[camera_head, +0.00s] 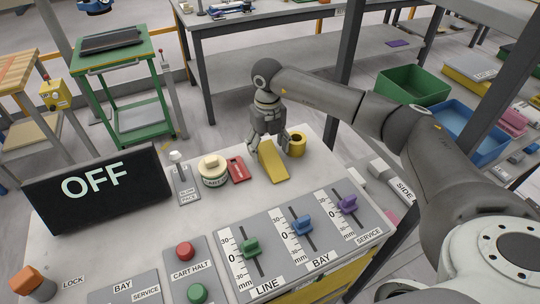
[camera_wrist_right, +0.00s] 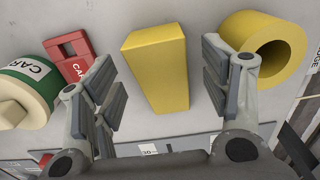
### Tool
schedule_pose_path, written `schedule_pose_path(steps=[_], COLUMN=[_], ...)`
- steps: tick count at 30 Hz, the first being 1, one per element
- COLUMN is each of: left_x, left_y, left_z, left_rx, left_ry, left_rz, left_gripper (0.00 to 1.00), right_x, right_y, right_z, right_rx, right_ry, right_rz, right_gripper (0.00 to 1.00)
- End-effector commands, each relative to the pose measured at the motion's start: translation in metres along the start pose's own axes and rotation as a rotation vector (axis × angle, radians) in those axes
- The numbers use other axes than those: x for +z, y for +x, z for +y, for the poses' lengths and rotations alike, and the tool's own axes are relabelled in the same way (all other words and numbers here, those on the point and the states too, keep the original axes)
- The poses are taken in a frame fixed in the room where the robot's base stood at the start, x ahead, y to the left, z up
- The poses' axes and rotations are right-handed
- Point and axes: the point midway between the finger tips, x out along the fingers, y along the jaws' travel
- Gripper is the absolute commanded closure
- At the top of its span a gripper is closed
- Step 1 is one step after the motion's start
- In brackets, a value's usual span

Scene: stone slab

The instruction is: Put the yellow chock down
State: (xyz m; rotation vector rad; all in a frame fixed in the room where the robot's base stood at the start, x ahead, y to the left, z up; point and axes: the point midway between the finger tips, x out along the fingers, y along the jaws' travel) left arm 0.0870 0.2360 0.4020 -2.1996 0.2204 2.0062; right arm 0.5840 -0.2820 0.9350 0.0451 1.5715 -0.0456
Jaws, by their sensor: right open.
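The yellow chock (camera_head: 273,164) is a wedge-shaped block resting on the pale slab (camera_head: 325,150), near its back edge. It also shows in the right wrist view (camera_wrist_right: 158,68), upper middle. My right gripper (camera_head: 268,145) is over the chock's far end with its fingers spread. In the right wrist view the gripper (camera_wrist_right: 158,80) has a finger on each side of the chock, with visible gaps, and holds nothing. My left gripper is not in view.
A red tag (camera_head: 237,169) and a cream-and-green round container (camera_head: 213,171) sit left of the chock. Slider panels (camera_head: 300,228) lie in front. A black "OFF" display (camera_head: 97,187) stands at left.

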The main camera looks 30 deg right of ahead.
Motion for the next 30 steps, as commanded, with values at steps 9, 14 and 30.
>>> schedule_pose_path(steps=[9,14,30], left_x=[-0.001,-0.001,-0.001], left_y=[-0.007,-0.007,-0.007], left_z=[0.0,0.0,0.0], left_rx=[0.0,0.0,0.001], left_ry=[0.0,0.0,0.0], left_rz=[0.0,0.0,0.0], left_gripper=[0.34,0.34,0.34], right_x=[0.0,0.0,0.0], right_y=[0.023,0.023,0.023], right_z=[0.0,0.0,0.0], right_rx=[0.001,0.0,0.0], right_ry=[0.0,0.0,0.0], right_rz=[-0.001,-0.001,-0.002], right_gripper=[0.3,0.34,0.86])
